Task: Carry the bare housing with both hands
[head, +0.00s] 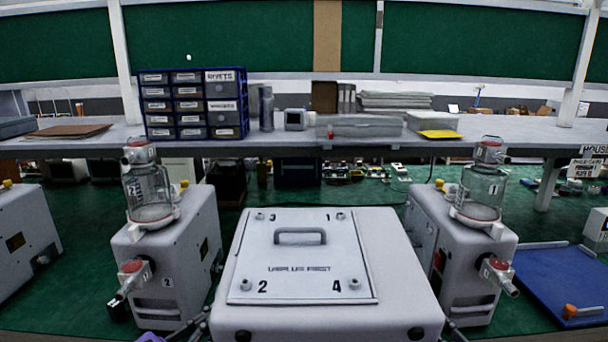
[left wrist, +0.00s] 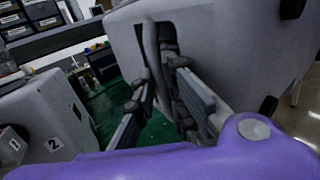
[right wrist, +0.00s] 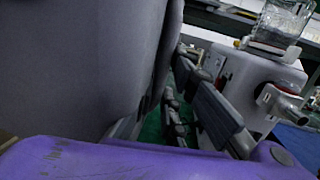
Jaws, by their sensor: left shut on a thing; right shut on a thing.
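The housing (head: 399,264) is a large pale grey box in the middle of the head view, close to me. Its top panel bears a handle (head: 300,236), numbered corners 1 to 4 and printed lettering. In the left wrist view the housing (left wrist: 230,45) shows a recessed side grip (left wrist: 151,45), and my left gripper (left wrist: 160,85) is shut on it. My right gripper (right wrist: 180,92) is shut at the opposite side of the housing (right wrist: 80,70); its exact contact is hidden in shadow. In the head view both grippers are mostly hidden low beside the box.
Pump 2 (head: 174,255) stands close on the left and pump 1 (head: 466,262) close on the right, each with a glass canister. A blue mat (head: 560,280) lies far right. A bench (head: 300,140) with a drawer cabinet (head: 193,105) runs across behind, with green floor before it.

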